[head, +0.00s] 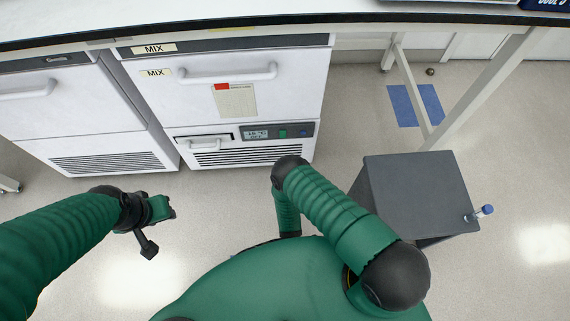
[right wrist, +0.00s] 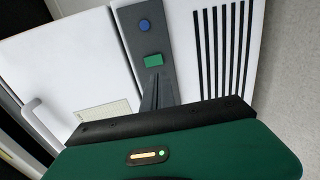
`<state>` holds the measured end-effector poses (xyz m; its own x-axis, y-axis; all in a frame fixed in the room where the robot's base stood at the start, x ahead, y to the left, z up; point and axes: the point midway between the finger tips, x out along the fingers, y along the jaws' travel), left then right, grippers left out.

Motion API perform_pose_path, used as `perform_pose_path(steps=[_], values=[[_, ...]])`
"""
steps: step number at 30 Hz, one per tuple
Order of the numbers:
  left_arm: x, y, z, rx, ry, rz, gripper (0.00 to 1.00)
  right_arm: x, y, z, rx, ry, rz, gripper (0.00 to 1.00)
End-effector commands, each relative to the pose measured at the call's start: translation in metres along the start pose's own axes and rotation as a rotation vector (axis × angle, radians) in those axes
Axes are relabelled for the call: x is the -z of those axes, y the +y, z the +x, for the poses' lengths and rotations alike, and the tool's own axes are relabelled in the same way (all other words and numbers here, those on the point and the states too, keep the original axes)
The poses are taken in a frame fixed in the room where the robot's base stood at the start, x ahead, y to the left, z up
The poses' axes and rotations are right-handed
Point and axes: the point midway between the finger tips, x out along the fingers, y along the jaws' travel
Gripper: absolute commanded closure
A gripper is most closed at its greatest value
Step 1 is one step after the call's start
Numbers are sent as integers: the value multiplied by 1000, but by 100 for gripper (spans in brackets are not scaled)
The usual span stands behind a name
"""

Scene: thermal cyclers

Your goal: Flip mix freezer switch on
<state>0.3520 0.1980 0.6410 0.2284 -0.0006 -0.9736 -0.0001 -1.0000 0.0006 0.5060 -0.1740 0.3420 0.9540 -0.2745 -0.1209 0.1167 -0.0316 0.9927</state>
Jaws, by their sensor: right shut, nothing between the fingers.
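The freezer labelled MIX (head: 205,100) stands under the bench in the head view. Its control strip (head: 262,133) has a small display, a green switch (head: 283,134) and a blue round button (head: 303,130). In the right wrist view the green switch (right wrist: 153,60) and the blue button (right wrist: 144,25) show close up. My right gripper (right wrist: 157,78) is shut and empty, its tips just below the green switch in that view; I cannot tell whether they touch. The head view does not show its fingers. My left gripper (head: 156,226) looks open and empty, above the floor at left.
Another white freezer (head: 75,110) stands to the left. A dark grey box (head: 415,185) with a blue-capped tube (head: 486,211) at its side stands at right. The bench edge (head: 250,22) overhangs the freezers. A slanting table leg (head: 480,85) is at upper right.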

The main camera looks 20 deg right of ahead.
Motion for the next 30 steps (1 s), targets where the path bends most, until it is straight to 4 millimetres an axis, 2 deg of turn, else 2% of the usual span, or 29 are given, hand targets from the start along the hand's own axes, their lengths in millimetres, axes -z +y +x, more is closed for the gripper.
perform_pose_path(steps=[1, 9, 15, 19, 28, 30], values=[[-2, 0, 8, 0, 0, 0, 64, 0, -4, 12, -3, -2, 3, 100], [-7, 0, 31, 0, 0, 0, 64, -1, -4, 71, -3, -3, 3, 100], [-11, 0, 45, 0, 0, 0, 64, 0, -3, 102, -1, -1, 3, 100], [-11, 0, 47, 0, 0, 0, 64, 0, -2, 110, 0, -1, 1, 100], [-11, 0, 46, 0, 0, 0, 64, 0, 0, 111, 0, 0, 1, 100], [-12, 0, 52, 0, 0, 0, 64, 0, -4, 112, -11, 0, 0, 100]])
